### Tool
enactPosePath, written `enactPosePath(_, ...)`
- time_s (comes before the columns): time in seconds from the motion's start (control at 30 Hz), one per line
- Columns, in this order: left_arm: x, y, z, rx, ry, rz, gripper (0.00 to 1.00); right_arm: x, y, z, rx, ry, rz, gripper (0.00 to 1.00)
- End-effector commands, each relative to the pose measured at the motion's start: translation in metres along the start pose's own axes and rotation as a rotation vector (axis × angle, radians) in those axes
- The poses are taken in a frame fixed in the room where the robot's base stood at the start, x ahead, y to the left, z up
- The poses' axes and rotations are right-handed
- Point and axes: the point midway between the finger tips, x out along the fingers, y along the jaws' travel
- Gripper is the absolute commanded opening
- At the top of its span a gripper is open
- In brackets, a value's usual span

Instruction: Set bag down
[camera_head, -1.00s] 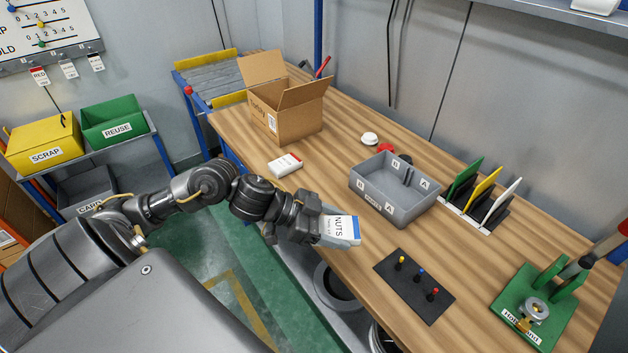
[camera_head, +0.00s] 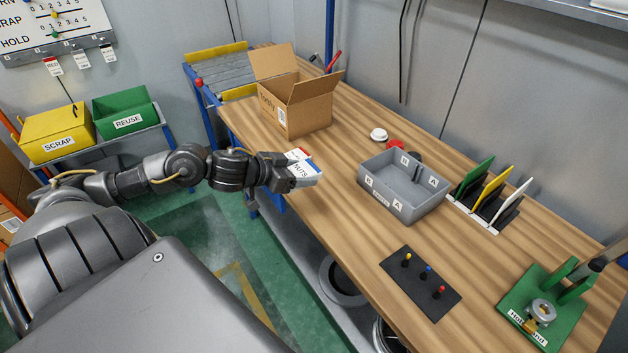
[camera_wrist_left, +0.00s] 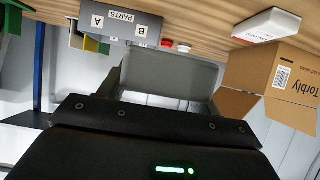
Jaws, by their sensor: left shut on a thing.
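My left gripper (camera_head: 288,178) is shut on a small white bag with a blue edge, labelled NUTS (camera_head: 304,171). The bag is near the table's left front edge, in front of a white pack with a red edge (camera_head: 299,153), which it partly hides. Whether the bag touches the table is not clear from the head view. In the left wrist view the grey back of the bag (camera_wrist_left: 170,75) sits between the fingers, and the white pack (camera_wrist_left: 268,24) lies to the right. My right gripper is out of view.
An open cardboard box (camera_head: 300,108) stands behind the bag. A grey parts tray (camera_head: 402,208) sits to its right, with a black peg mat (camera_head: 420,284) in front. Coloured dividers (camera_head: 490,190) and a green fixture (camera_head: 540,305) are farther right. Bare wood lies between bag and tray.

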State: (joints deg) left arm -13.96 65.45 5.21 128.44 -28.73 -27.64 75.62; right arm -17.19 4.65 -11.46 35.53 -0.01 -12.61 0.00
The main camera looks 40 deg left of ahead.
Motion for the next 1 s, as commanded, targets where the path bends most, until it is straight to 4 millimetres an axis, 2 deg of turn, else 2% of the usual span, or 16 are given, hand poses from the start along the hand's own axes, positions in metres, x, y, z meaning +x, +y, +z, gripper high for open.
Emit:
enactPosePath(0.17,0.006,-0.004,0.0,-0.001,0.002,-0.001,0.38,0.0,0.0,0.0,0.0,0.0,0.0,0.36)
enactPosePath(0.27,0.021,-0.015,-0.001,-0.003,0.005,-0.001,0.38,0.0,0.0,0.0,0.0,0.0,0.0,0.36)
enactPosePath(0.53,0.082,-0.06,-0.001,-0.005,0.005,-0.001,0.38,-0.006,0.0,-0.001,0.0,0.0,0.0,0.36)
enactPosePath(0.7,0.113,-0.075,0.019,-0.003,0.001,0.001,0.38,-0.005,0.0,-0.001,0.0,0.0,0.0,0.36)
enactPosePath(0.83,0.125,-0.081,0.026,-0.001,0.002,0.001,0.38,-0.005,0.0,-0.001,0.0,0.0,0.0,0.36)
enactPosePath(1.0,0.129,-0.083,0.029,0.002,0.001,0.002,0.38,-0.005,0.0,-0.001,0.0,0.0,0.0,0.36)
